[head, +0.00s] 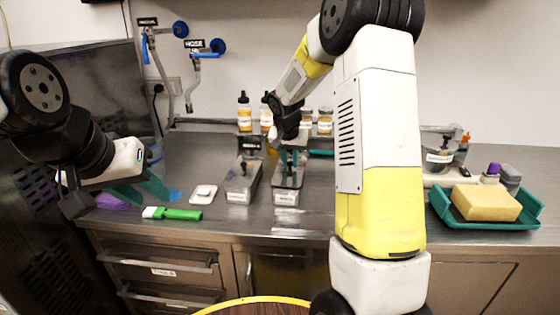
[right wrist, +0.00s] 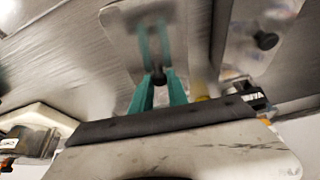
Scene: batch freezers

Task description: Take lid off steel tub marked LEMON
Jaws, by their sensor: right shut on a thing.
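Two long steel tubs with pale front labels stand side by side mid-counter in the head view, the left tub (head: 238,190) and the right tub (head: 285,197). The labels are too small to read, so I cannot tell which says LEMON. My right gripper (head: 291,158) is over the right tub, its teal fingers pointing down. In the right wrist view its fingers (right wrist: 158,88) are shut on a dark lid knob (right wrist: 158,77) on a grey steel lid (right wrist: 120,30). I cannot tell whether the lid is raised. My left gripper (head: 145,192) is open and empty at the left.
Bottles (head: 244,115) stand behind. A teal tray (head: 475,222) with a yellow sponge (head: 486,203) sits at right. My right arm hides part of the counter.

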